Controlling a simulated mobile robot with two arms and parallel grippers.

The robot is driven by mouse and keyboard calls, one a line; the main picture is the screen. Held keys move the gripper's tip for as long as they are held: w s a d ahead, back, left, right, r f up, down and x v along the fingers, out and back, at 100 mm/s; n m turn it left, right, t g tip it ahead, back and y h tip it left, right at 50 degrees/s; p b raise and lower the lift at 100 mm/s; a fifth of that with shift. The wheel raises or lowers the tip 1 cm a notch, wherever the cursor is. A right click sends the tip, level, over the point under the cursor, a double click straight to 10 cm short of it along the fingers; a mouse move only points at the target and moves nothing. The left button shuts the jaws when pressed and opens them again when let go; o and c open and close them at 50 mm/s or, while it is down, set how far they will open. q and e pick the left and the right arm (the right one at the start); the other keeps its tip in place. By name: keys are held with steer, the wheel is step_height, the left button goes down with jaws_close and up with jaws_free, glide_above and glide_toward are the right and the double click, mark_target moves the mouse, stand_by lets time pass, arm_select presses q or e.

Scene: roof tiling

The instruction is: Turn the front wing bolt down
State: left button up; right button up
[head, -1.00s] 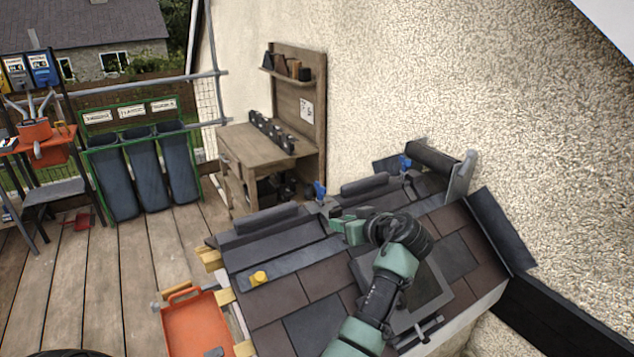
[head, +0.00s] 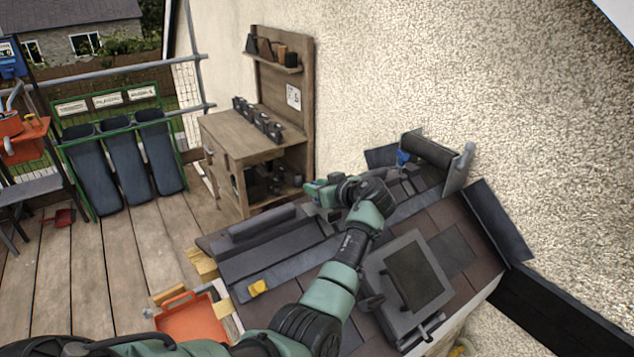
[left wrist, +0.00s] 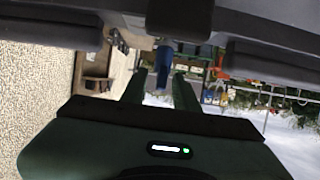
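My left gripper (head: 313,191) is over the upper part of the small tiled roof, at the ridge, with its fingers pointing left. In the left wrist view, a blue wing bolt (left wrist: 165,66) shows between the tips of its two green fingers, with a gap between the fingers. I cannot tell whether they touch it. In the head view this bolt is mostly hidden by the gripper. Another blue wing bolt (head: 402,158) stands farther right along the ridge, near the dark roll. My right gripper is not in view.
A yellow piece (head: 257,288) lies on the grey strip. An orange tray (head: 190,320) is at the roof's left edge. A wooden bench (head: 250,150) stands behind, by the rough wall.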

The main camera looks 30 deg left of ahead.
arm_select(q)
steer(key=shift+a, duration=0.1)
jaws_close()
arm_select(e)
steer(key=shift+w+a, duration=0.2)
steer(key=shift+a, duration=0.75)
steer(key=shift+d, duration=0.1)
